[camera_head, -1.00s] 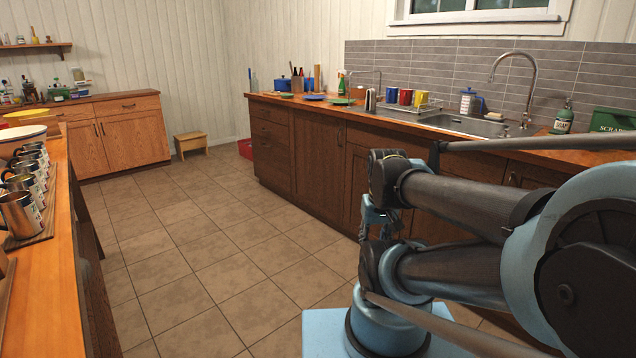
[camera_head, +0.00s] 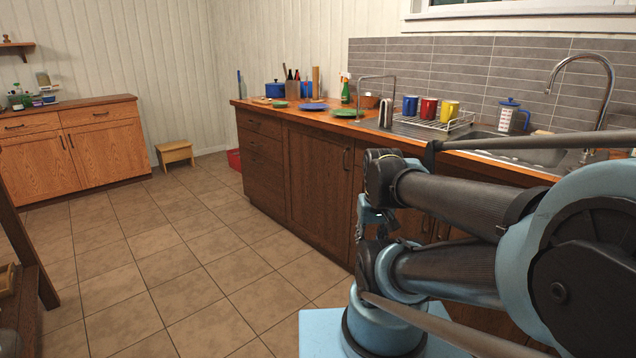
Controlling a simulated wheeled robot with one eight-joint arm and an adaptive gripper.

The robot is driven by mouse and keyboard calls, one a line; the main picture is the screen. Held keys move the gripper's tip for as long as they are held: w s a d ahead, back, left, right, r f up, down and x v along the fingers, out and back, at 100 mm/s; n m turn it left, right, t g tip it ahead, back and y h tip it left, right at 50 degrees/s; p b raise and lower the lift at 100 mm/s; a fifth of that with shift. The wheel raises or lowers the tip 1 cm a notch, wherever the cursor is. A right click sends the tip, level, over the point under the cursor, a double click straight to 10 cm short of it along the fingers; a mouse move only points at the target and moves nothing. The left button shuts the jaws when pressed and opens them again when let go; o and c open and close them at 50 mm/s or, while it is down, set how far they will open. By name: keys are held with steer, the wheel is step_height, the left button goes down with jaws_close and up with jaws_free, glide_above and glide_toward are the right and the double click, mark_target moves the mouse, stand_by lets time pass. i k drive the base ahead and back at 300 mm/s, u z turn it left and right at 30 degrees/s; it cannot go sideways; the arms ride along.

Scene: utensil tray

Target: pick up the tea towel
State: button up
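I cannot make out a tea towel in this view. My arm is folded at the right of the picture. My gripper (camera_head: 377,222) seems to hang below the folded arm, in front of the wooden cabinets. It is small and dark, and I cannot tell whether its fingers are open or shut.
A long wooden counter (camera_head: 321,122) runs along the right, with green and blue plates, a dish rack (camera_head: 436,124) of mugs and a sink (camera_head: 540,152). A low cabinet (camera_head: 74,150), a stool (camera_head: 175,153) and a red bin (camera_head: 234,159) stand behind. The tiled floor between is clear.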

mark_target(387, 113)
steer(key=i, duration=1.15)
steer(key=z, duration=0.5)
